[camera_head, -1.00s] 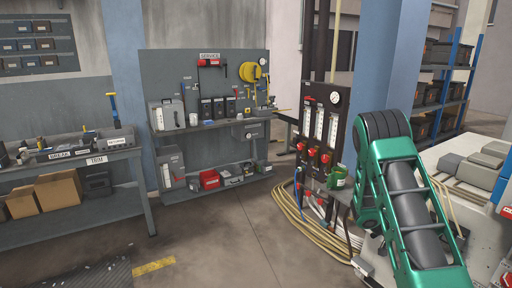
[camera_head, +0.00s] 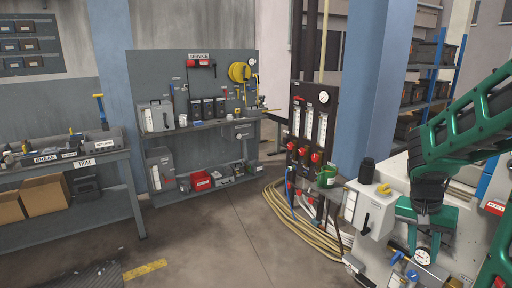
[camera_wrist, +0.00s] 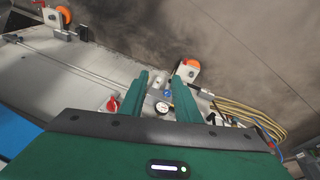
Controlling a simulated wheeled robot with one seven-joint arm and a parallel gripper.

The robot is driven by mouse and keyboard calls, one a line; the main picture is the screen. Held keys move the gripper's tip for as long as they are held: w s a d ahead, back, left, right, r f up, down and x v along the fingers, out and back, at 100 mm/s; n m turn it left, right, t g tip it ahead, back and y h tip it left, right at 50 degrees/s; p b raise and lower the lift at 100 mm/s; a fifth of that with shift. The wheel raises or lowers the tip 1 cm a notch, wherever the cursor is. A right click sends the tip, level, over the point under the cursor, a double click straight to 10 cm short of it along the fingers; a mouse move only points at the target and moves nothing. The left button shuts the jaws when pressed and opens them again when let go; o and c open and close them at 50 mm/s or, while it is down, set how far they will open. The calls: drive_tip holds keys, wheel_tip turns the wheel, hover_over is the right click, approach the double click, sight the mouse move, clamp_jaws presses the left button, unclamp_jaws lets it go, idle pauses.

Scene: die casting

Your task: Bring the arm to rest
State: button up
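My arm (camera_head: 470,125) is green and dark grey and reaches in from the right edge of the head view. My gripper (camera_head: 424,242) hangs down from it over the pale machine on the right. In the wrist view my gripper (camera_wrist: 160,85) has its two green fingers apart, with nothing visibly held between them. A round white gauge (camera_wrist: 162,107) shows beyond and between the fingers. A gauge (camera_head: 422,257) also shows just below the gripper in the head view.
A pale machine (camera_head: 468,235) with fittings lies close under the gripper. A valve panel (camera_head: 312,130) and coiled yellow hoses (camera_head: 300,232) stand left of it. A service bench (camera_head: 215,125) and a trim bench (camera_head: 100,158) are further left. The middle floor (camera_head: 225,245) is clear.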

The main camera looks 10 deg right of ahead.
drive_tip(key=s+a+r+n+y, duration=0.1)
drive_tip(key=s+a+r+n, duration=0.1)
drive_tip(key=s+a, duration=0.4)
drive_tip(key=s+a+r+n+y, duration=0.2)
drive_tip(key=s+a, duration=0.4)
drive_tip(key=s, duration=0.1)
drive_tip(key=shift+s+n, duration=0.2)
drive_tip(key=shift+n, duration=0.1)
drive_tip(key=shift+d+r, duration=0.1)
drive_tip(key=shift+w+f, duration=0.25)
drive_tip(key=shift+w, duration=0.4)
idle(1.1)
